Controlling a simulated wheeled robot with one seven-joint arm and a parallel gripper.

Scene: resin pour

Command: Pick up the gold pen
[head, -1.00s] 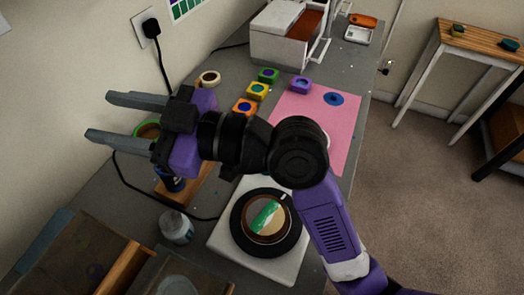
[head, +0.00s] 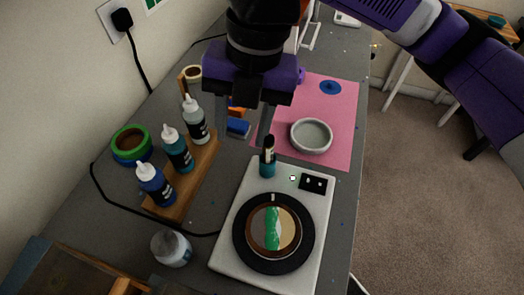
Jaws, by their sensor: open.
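I cannot pick out a clearly gold pen. A small upright, dark-capped, pen-like or bottle-like thing (head: 267,158) with a teal lower part stands at the back left corner of the white turntable unit (head: 225,240). My gripper (head: 245,138) hangs above the table with its fingers pointing down, open with a gap between them. Its right finger overlaps or nearly meets the top of the dark-capped thing in the picture; I cannot tell whether they touch. Nothing shows held between the fingers. The gripper hides part of the table behind it.
A wooden rack (head: 205,168) holds squeeze bottles left of my gripper, beside green and blue rolls (head: 131,145). A grey round dish (head: 311,136) sits on the pink mat (head: 338,112). A striped disc (head: 273,231) lies on the turntable. A squat bottle (head: 171,248) stands at front left.

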